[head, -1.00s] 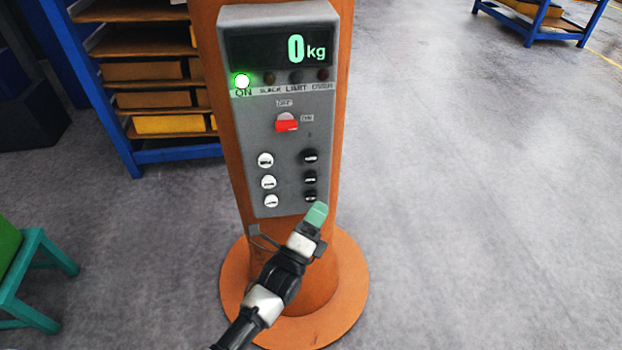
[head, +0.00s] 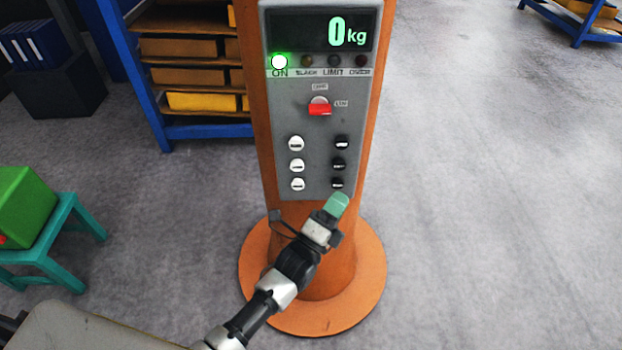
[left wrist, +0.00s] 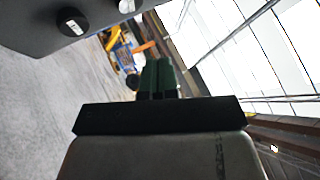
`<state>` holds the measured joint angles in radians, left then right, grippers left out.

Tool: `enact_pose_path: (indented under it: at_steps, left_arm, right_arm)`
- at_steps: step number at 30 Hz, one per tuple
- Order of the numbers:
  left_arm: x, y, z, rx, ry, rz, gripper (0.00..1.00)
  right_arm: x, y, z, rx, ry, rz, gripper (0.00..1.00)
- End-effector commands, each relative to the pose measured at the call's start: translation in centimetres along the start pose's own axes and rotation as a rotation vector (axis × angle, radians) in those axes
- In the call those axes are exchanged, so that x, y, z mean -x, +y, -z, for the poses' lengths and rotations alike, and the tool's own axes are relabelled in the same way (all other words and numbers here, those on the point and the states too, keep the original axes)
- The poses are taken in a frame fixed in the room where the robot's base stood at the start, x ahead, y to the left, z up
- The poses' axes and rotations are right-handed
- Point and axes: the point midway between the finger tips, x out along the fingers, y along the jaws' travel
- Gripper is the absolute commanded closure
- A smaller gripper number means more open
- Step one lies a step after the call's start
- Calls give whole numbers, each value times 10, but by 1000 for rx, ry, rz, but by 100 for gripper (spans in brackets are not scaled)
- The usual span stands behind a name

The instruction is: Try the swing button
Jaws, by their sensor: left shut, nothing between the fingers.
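A grey control panel (head: 318,130) is fixed to an orange column (head: 372,130). Its display (head: 318,32) reads 0 kg and the ON lamp (head: 279,62) glows green. A red switch (head: 320,108) sits mid-panel. Below it are white buttons (head: 297,165) on the left and black buttons (head: 339,164) on the right; their labels are too small to read. My left gripper (head: 337,204) is shut and empty, its green fingertips at the panel's lower right, just below the lowest black button. In the left wrist view the fingers (left wrist: 158,77) are together, with a black button (left wrist: 72,21) at upper left. My right gripper is not in view.
The column stands on a round orange base (head: 312,310). A teal stool (head: 60,240) with a green box (head: 25,205) is at left. A blue shelf rack (head: 150,110) with bins stands behind.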

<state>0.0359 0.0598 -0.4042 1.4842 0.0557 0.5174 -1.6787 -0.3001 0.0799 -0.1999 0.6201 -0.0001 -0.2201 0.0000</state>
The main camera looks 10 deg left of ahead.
Motion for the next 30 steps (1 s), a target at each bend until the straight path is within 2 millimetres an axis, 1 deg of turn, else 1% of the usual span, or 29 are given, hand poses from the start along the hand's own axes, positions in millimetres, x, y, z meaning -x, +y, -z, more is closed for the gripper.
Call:
enact_pose_path:
  at_steps: [1,6,18,21,24,30]
  left_arm:
    - [7,3,-3,73,-4,0,100]
    - [29,8,-14,394,-16,16,100]
    - [79,15,-38,1133,-7,55,100]
    - [88,15,-41,1268,1,60,100]
    - [94,15,-44,1365,7,63,100]
    - [98,15,-46,1448,12,67,100]
  right_arm:
    - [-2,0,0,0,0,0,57]
    - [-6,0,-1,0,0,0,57]
    - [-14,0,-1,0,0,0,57]
    - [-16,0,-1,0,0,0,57]
    - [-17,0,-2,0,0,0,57]
    - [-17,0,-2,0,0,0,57]
